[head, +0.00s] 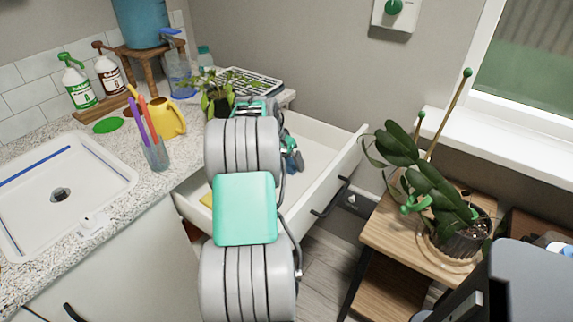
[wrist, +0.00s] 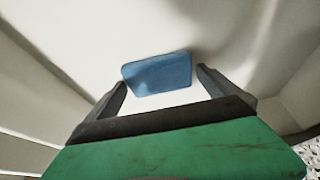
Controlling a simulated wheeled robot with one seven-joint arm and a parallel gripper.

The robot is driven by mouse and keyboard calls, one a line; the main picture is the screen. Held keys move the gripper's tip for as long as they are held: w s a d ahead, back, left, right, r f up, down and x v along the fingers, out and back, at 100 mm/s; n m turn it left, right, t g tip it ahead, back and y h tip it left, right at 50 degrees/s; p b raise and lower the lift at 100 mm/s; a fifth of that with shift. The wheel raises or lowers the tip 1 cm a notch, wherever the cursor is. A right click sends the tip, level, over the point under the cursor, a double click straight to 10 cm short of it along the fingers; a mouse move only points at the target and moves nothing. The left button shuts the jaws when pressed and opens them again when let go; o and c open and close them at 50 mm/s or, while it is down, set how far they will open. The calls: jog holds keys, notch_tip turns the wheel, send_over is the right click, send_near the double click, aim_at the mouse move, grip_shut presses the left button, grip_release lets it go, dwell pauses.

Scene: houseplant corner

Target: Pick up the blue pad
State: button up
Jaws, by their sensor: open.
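The blue pad (wrist: 158,74) is a flat, rounded four-cornered piece lying on a white surface that looks like the inside of the open drawer. In the wrist view it sits just beyond the fingertips of my gripper (wrist: 160,90), between their lines. The right fingertip is close to the pad's right edge; I cannot tell whether they touch. My gripper is open and nothing is held between the fingers.
The white drawer (head: 341,166) stands open under the speckled counter (head: 184,112). A yellow piece (head: 206,200) shows in it left of my arm, and a dark teal tool (head: 292,155) right of it. A wooden stand (head: 385,238) with a potted plant (head: 428,184) is to the right.

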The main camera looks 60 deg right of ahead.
aim_at(286, 162)
jog(key=shift+f, duration=0.1)
jog(key=shift+c, duration=0.4)
jog(key=c, duration=1)
notch_tip(286, 162, up, 10)
jog(key=p, duration=0.1)
